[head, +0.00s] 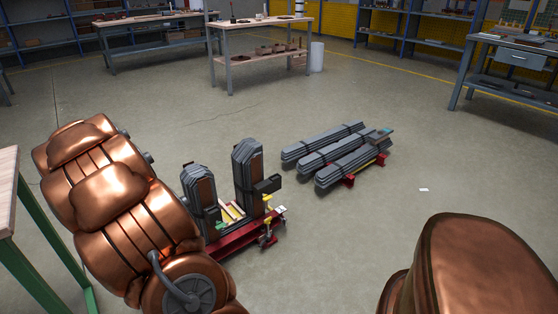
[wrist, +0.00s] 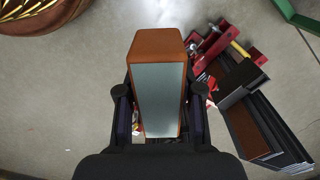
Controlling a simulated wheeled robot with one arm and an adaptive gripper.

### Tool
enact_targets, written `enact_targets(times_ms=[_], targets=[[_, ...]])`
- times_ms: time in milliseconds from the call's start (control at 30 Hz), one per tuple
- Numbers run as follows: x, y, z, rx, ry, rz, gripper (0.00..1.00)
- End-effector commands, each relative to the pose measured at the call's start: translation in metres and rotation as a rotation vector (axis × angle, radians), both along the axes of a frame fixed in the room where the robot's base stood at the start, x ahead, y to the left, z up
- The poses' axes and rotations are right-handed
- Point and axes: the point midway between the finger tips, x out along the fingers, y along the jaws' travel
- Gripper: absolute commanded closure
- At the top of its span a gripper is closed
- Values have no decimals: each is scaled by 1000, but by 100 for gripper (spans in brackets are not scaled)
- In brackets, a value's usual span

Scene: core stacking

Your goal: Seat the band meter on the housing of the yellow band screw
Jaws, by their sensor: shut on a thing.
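My gripper (wrist: 161,104) is shut on an orange-brown block with a flat grey face, which looks like the band meter (wrist: 160,92). The fingers press its two sides, and its far end points up in the wrist view. A red core stand (wrist: 207,58) lies beyond it to the upper right, with a yellow screw part (wrist: 240,48); the meter appears apart from it. In the head view the red stand (head: 243,238) carries yellow screw parts (head: 268,202) at its right side. My gripper and the meter do not show in the head view, where my arm blocks the left.
Two upright grey core stacks (head: 248,175) (head: 199,195) stand on the red stand, with a black box (head: 267,185) at its right. Several grey core bundles (head: 335,153) lie on red supports behind. A green-legged table (head: 10,200) is at left. Floor right of the stand is clear.

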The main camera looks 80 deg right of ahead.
Motion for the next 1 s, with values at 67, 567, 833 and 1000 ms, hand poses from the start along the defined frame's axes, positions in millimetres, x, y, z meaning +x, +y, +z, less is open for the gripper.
enact_targets(times_ms=[67, 567, 833, 1000], targets=[[22, 22, 16, -3, -11, 142, 100], [131, 175, 132, -20, -18, 1156, 100], [159, 223, 174, -33, -15, 1469, 100], [167, 240, 188, -35, -14, 1581, 100]])
